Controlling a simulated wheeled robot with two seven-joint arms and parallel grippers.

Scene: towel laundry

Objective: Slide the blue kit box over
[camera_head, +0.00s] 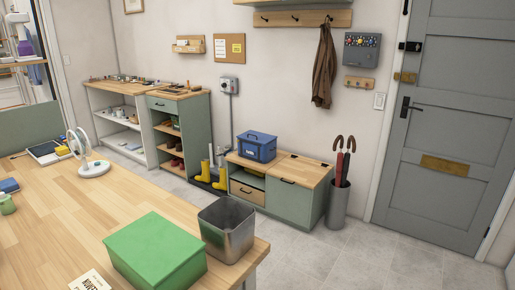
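The blue kit box (257,147) with a dark handle on its lid stands upright on the left part of a low green cabinet (303,172) with a wooden top, against the far wall. The box is closed as far as I can see, and its front carries a small white label. Neither of my grippers shows in the head view, and nothing is touching the box except the cabinet top under it.
A wooden table (60,228) fills the near left, with a green box (155,252) and a metal bin (228,228) at its right end. Yellow boots (204,172) stand left of the cabinet, an umbrella stand (338,205) right. The grey floor (345,255) in front is clear.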

